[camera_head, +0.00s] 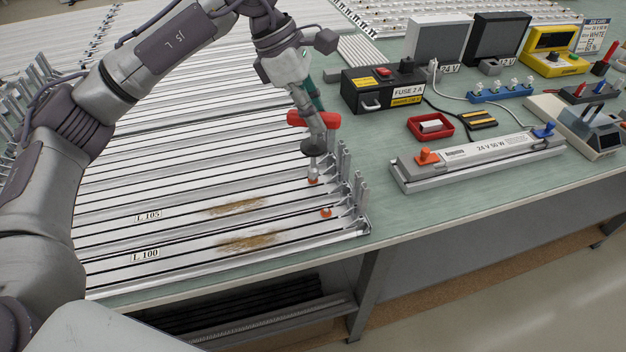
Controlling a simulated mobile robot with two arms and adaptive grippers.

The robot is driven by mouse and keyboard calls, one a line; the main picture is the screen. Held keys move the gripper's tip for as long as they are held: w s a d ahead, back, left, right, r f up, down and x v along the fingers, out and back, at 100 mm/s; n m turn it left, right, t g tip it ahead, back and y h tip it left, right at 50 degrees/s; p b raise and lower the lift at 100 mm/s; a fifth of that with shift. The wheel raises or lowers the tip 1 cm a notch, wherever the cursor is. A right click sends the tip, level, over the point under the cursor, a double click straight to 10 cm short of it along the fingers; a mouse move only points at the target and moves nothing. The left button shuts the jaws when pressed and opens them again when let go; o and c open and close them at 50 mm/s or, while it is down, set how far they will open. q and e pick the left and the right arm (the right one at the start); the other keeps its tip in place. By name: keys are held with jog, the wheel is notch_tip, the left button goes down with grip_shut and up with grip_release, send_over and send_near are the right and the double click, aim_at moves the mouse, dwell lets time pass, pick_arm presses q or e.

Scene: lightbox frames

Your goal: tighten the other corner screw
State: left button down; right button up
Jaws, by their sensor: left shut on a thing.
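My left gripper (314,138) comes down from the top over the right end of the aluminium profiles (200,190). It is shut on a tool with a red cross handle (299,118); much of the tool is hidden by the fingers. A short metal shaft (313,165) shows below the fingertips, pointing down at an orange-red screw head (313,181). Its tip looks to be at that screw, but I cannot tell if it is seated. A second orange-red screw head (326,212) sits nearer the front corner, with nothing on it. My right gripper is not in view.
Upright metal brackets (362,190) line the profile ends just right of the screws. A black fuse box (383,91), a red tray (413,122) and a long 24 V unit (480,158) stand on the green bench (420,210). Brown smears (250,240) mark the profiles.

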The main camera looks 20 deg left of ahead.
pick_arm(q)
jog(key=shift+f+b, duration=0.5)
jog(key=shift+f, duration=0.1)
dwell(0.4)
